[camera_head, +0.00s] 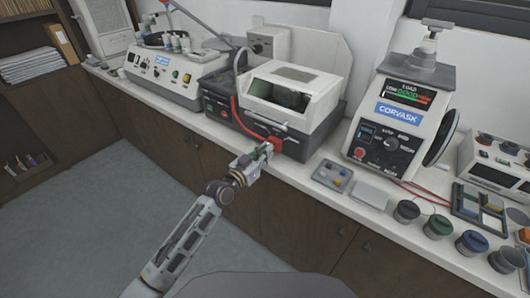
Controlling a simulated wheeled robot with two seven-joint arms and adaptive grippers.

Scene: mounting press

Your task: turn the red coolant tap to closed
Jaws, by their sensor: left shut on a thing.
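The red coolant tap (275,142) is a small red piece at the lower front of the white-hooded cutting machine (288,100), near the end of a red hose. My left gripper (264,152) reaches up to it from the lower left and is shut on it. The fingers hide most of the tap, so its exact angle cannot be told. My right gripper is not in view.
The red hose (236,112) runs down the machine's front left. The CORVASK press (398,115) and several dark jars (406,211) stand further right. The floor (110,210) is clear.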

